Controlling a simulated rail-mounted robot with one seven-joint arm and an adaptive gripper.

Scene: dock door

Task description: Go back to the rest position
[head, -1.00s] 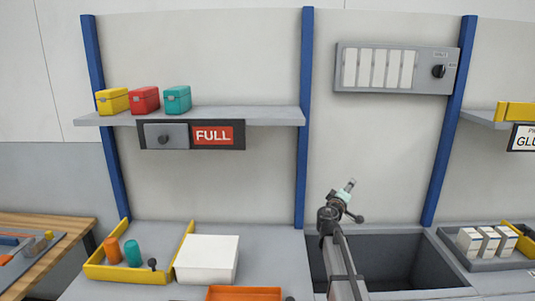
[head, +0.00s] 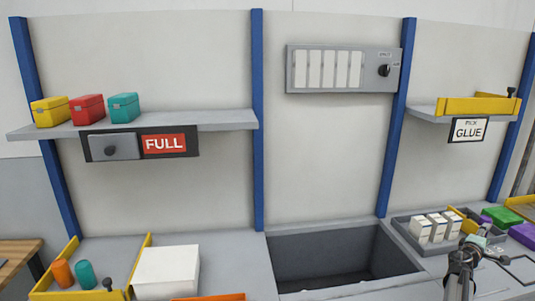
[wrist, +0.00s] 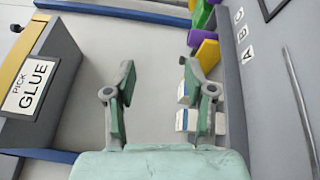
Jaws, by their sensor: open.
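My gripper (head: 478,243) is at the lower right of the head view, in front of the grey tray with white boxes. In the wrist view my gripper (wrist: 160,78) has its two green-padded fingers spread apart, with only plain grey surface between them. It is open and empty. The white boxes (wrist: 185,118) show partly behind the right finger in the wrist view.
A grey tray (head: 402,222) holds several white boxes (head: 421,229). Left of it is an open recess (head: 340,250). The GLUE sign (head: 468,130) hangs under the right shelf. Purple (head: 523,235) and green (head: 525,200) items lie at the right edge.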

